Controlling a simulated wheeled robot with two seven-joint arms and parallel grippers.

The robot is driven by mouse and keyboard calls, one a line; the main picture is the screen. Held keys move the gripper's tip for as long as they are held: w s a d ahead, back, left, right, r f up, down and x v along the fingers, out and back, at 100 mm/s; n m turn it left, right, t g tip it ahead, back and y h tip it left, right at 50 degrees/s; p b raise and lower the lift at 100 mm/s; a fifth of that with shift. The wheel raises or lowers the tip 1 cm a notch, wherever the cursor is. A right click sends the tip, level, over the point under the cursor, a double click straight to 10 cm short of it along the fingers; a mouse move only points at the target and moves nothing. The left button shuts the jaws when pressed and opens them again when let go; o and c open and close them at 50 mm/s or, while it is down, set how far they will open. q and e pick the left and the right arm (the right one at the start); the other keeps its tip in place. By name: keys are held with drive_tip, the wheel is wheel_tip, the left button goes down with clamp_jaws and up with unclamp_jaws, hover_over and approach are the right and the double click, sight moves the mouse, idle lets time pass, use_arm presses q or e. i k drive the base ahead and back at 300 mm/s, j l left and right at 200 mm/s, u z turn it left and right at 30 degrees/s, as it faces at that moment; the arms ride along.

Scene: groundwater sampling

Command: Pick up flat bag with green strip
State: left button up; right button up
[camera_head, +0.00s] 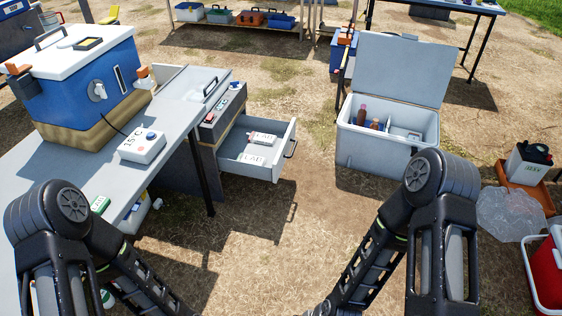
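I cannot make out a flat bag with a green strip for sure. A small white item with a green face (100,204) lies at the near edge of the grey table, beside my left arm; it is too small to tell what it is. A clear, crumpled, flat sheet or bag (512,214) lies on the ground at the right, and no green strip shows on it. Both my arms reach down past the bottom edge of the picture, so both grippers are out of view.
The grey table (60,160) bears a blue cooler (82,75) and a white meter box (142,146). An open drawer (262,172) holds white labelled items. An open white chest (378,152) holds brown bottles. A red cooler (548,270) stands at the right. Bare ground lies between.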

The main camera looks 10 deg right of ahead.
sight(254, 159)
drive_tip(key=i+l, duration=0.25)
drive_tip(key=i, duration=0.25)
drive_tip(key=i+l+z, duration=0.1)
drive_tip(key=i+l, duration=0.15)
drive_tip(key=i, duration=0.2)
drive_tip(key=i+l, duration=0.2)
drive_tip(key=i, duration=0.3)
drive_tip(key=i+l+z, duration=0.1)
drive_tip(key=i, duration=0.4)
drive_tip(key=i+l, duration=0.3)
drive_tip(key=i, duration=0.7)
